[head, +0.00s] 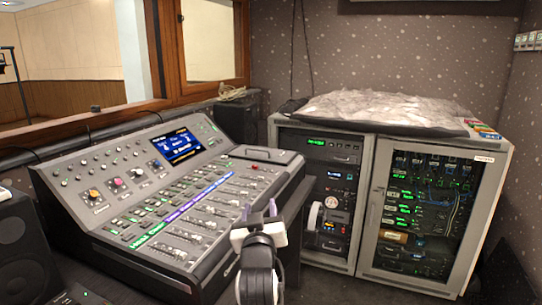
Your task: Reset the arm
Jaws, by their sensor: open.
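My gripper (259,211) is at the lower middle of the head view, pointing away from the camera. Its two purple-grey fingers stand apart and nothing shows between them. In the picture it overlaps the right front part of the lighting console (282,176). I cannot tell whether it touches the console. The console is a sloped grey desk with rows of faders (190,222), coloured knobs and a lit blue screen (178,146). My gripper and wrist hide a little of its front right edge.
A grey rack cabinet (369,206) with lit equipment stands at the right, with a crumpled grey cover (385,107) on top. A black speaker (22,250) is at the left edge. A wood-framed window (172,50) is behind the console. The space above the console looks clear.

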